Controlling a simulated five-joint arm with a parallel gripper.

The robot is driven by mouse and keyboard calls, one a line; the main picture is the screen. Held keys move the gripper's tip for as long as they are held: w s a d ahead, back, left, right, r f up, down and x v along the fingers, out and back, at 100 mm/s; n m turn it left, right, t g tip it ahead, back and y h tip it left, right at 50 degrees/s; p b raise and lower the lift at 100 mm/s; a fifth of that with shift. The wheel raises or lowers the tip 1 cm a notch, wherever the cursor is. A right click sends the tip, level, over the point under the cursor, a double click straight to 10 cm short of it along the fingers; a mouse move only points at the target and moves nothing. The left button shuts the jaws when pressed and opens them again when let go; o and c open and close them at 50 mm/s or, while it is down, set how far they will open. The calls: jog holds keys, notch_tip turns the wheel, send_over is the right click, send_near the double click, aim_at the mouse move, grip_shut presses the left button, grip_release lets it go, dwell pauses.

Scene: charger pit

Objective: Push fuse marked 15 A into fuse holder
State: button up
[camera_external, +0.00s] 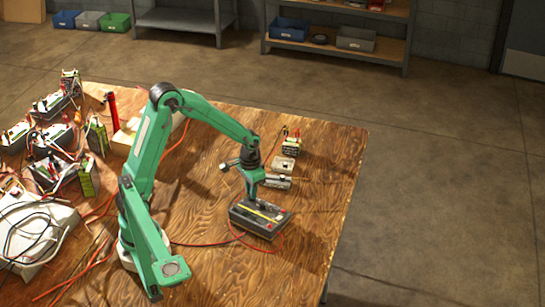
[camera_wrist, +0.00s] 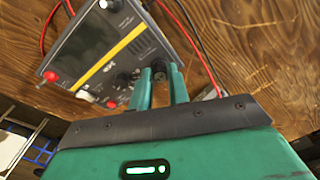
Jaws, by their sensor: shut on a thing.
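The grey charger box (camera_external: 262,222) with a yellow stripe lies on the wooden table, and it fills the upper left of the wrist view (camera_wrist: 75,50). My gripper (camera_external: 251,195) points down at the box's far edge. In the wrist view my gripper (camera_wrist: 160,72) has its two green fingers close together, with a small dark piece between the tips, most likely the fuse. Its 15 A mark cannot be read. A dark round fitting (camera_wrist: 125,80) on the panel beside the left fingertip may be the fuse holder; whether the fuse touches it cannot be told.
A red knob (camera_wrist: 50,77) stands up from the panel. Red and black cables run close by. Small devices (camera_external: 284,164) stand behind the box. Batteries (camera_external: 50,172) and cables crowd the table's left side. The table's right part (camera_external: 335,170) is clear.

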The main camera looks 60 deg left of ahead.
jog(key=o, duration=0.9)
jog(key=shift+c, duration=0.2)
jog(key=shift+o, duration=0.3)
jog(key=shift+o, duration=0.7)
jog(key=shift+r, duration=0.2)
jog(key=shift+r, duration=3.55)
